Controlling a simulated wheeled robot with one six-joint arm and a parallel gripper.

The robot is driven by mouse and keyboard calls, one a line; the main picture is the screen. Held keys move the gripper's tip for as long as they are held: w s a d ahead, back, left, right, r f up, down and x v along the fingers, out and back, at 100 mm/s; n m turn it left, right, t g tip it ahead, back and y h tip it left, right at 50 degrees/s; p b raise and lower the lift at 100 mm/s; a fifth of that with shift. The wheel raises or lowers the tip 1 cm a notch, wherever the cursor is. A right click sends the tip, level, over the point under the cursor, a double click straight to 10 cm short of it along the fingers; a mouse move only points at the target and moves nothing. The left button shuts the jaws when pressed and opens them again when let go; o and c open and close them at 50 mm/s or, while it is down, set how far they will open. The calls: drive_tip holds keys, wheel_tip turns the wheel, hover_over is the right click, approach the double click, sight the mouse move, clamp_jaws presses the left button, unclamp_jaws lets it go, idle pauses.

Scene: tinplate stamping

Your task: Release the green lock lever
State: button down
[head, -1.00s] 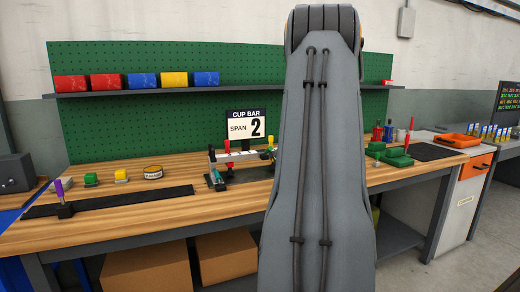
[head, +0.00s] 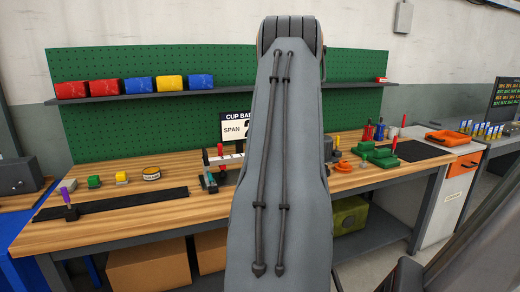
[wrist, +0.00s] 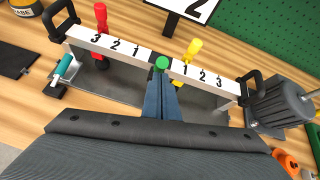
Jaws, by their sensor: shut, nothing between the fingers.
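The green lock lever shows as a round green knob (wrist: 161,63) at the middle of the white numbered bar (wrist: 113,44) in the wrist view. My gripper (wrist: 160,78) is shut and empty, its narrow blue-grey fingers pointing at the bar with their tips right by the knob. I cannot tell whether they touch it. The lever's stem is hidden behind the fingers. In the head view my arm hides the gripper and the knob; the left part of the bar (head: 226,158) shows beside it.
A red-handled lever (wrist: 101,17) and a yellow-handled one (wrist: 193,48) stand behind the bar. Black handles (wrist: 61,18) are at its ends, with a grey motor-like cylinder (wrist: 281,104) to the right. A CUP BAR sign (head: 232,128) stands behind. The bench front is mostly clear.

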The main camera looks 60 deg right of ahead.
drive_tip(key=shift+w+d+r+p, duration=0.35)
drive_tip(key=shift+w+d+r, duration=0.2)
drive_tip(key=shift+w+r, duration=0.15)
drive_tip(key=shift+w+d+r+p, duration=0.3)
drive_tip(key=shift+w+d+r, duration=0.2)
drive_tip(key=shift+w+r, duration=0.6)
drive_tip(key=shift+r, duration=0.2)
drive_tip(key=shift+d, duration=0.1)
drive_tip(key=shift+r+p, duration=0.75)
drive_tip(key=shift+p, duration=0.05)
drive_tip(key=s+a+r+p, duration=0.1)
drive_tip(key=s+r+p, duration=0.2)
drive_tip(key=r+p, duration=0.2)
drive_tip(key=shift+s+r+p, duration=0.15)
drive_tip(key=shift+r+p, duration=0.25)
drive_tip(key=shift+r, duration=0.35)
drive_tip(key=shift+a, duration=0.1)
